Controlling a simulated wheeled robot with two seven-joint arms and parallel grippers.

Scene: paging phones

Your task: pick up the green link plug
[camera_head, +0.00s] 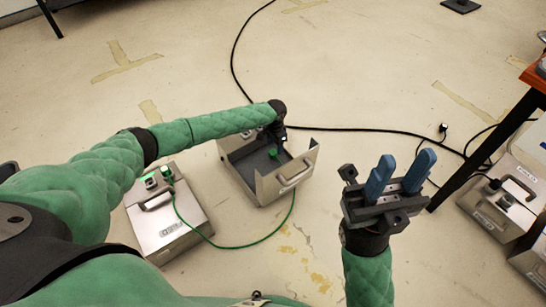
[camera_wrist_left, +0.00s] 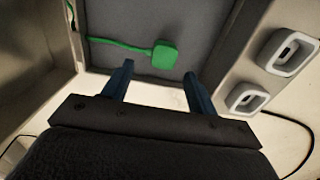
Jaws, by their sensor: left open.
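The green link plug (camera_head: 272,153) lies on the grey floor of an open metal box (camera_head: 250,188). The green plug (camera_wrist_left: 164,55) also shows in the left wrist view, on the grey surface with its green cable running left. My left gripper (camera_head: 280,137) is over the box, next to the plug. In the wrist view the two blue fingers of my left gripper (camera_wrist_left: 160,76) are apart and empty, with the plug just beyond their tips. My right gripper (camera_head: 400,172) is raised at the right, its blue fingers apart with nothing between them.
A metal case (camera_head: 168,222) with a handle stands left of the box, a green cable (camera_head: 245,246) curving from it. Black cables (camera_head: 350,129) cross the floor. More metal cases (camera_head: 490,212) and an orange-topped table (camera_head: 536,75) are at the right.

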